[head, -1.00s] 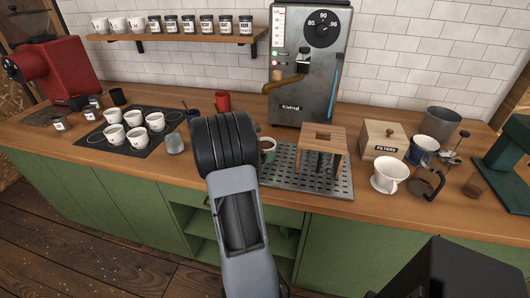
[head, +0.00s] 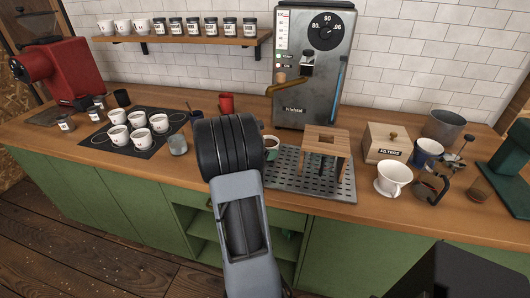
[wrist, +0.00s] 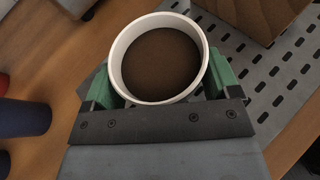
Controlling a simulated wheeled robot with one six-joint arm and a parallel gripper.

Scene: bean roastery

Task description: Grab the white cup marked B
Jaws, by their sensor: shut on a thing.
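A white cup (wrist: 117,75) with a brown, coffee-like surface inside is between the green fingers of my gripper (wrist: 160,78) in the wrist view. The fingers are shut on its sides, and it looks upright. In the head view this cup (head: 271,154) shows partly behind my arm, at the left edge of the drip tray. I cannot see any letter on it. Whether it touches the counter or hangs just above it is not clear. Several other white cups (head: 159,123) stand on a dark mat (head: 98,142) at left; their marks are too small to read.
The slotted drip tray (head: 330,191) holds a wooden stand (head: 326,142). A steel espresso machine (head: 305,100) stands behind. A glass (head: 178,145) and a red mug (head: 226,103) stand to the left. A white dripper (head: 393,178) and filter box (head: 386,146) stand right.

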